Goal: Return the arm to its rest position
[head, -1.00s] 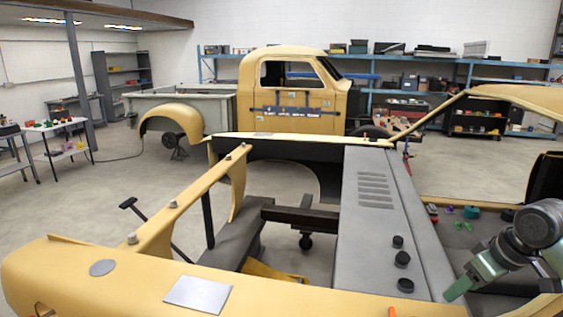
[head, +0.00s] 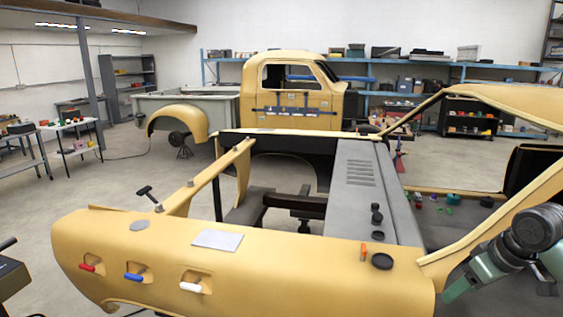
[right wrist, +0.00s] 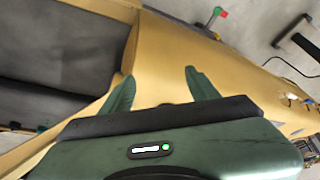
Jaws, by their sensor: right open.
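My right gripper (head: 455,288) shows at the lower right of the head view, its green fingers pointing down and left beside the yellow body shell (head: 330,275). In the right wrist view the right gripper (right wrist: 163,86) has its two green fingers spread apart with nothing between them. The yellow panel (right wrist: 160,55) lies beyond and behind the fingers; whether they touch it I cannot tell. The rest of my right arm runs off the right edge of the head view. My left gripper is not in view.
The shell's front carries red (head: 87,267), blue (head: 133,277) and white (head: 191,287) handles. A sloping yellow pillar (head: 480,240) rises near my right arm. Open floor lies left.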

